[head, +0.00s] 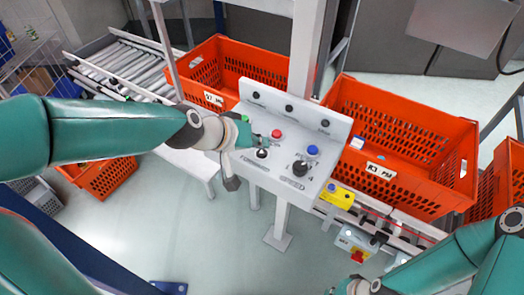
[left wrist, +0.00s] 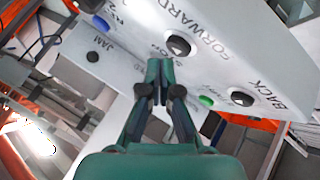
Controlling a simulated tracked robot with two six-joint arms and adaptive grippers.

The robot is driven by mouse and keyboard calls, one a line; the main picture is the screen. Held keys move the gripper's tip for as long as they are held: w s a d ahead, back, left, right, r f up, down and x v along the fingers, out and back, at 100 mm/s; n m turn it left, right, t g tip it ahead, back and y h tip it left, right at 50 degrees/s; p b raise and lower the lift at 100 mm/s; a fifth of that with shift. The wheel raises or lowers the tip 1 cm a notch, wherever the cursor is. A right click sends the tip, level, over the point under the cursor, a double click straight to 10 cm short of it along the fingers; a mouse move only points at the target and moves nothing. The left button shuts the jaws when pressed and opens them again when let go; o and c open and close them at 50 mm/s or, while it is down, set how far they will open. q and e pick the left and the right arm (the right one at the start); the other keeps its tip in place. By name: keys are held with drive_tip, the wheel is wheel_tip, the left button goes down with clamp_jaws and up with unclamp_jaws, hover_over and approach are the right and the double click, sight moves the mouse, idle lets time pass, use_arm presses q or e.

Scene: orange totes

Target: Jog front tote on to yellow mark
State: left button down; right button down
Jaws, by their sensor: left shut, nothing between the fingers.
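A grey sloped control panel (head: 285,135) stands in the middle of the head view. It carries a red button (head: 277,133), a blue button (head: 312,149) and a black knob (head: 300,167). My left gripper (head: 256,145) is shut and empty, with its fingertips over the panel's left part. In the left wrist view the shut fingertips (left wrist: 160,68) are close to the FORWARD knob (left wrist: 178,45); contact cannot be told. One orange tote (head: 400,140) is right of the panel, another (head: 225,70) behind it on the left. I cannot make out a yellow mark. My right gripper is mostly cut off at the bottom edge.
A roller conveyor (head: 125,65) runs at the upper left. A yellow box (head: 338,195) sits below the panel's right end, near a grey box with a red button (head: 356,244). Another orange tote (head: 105,177) is low at left.

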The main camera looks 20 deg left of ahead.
sight(260, 153)
use_arm(q)
drive_tip(key=shift+f, duration=0.1)
idle(0.8)
drive_tip(key=shift+f+b, duration=0.25)
drive_tip(key=shift+b, duration=0.2)
drive_tip(key=shift+f+b, duration=0.55)
idle(0.5)
drive_tip(key=shift+r, duration=0.15)
drive_tip(key=shift+r+p, duration=0.8)
drive_tip(key=shift+p, duration=0.05)
drive_tip(key=shift+r, duration=0.1)
wheel_tip(260, 153, up, 5)
drive_tip(key=p, duration=0.4)
drive_tip(key=shift+p, duration=0.35)
idle(0.3)
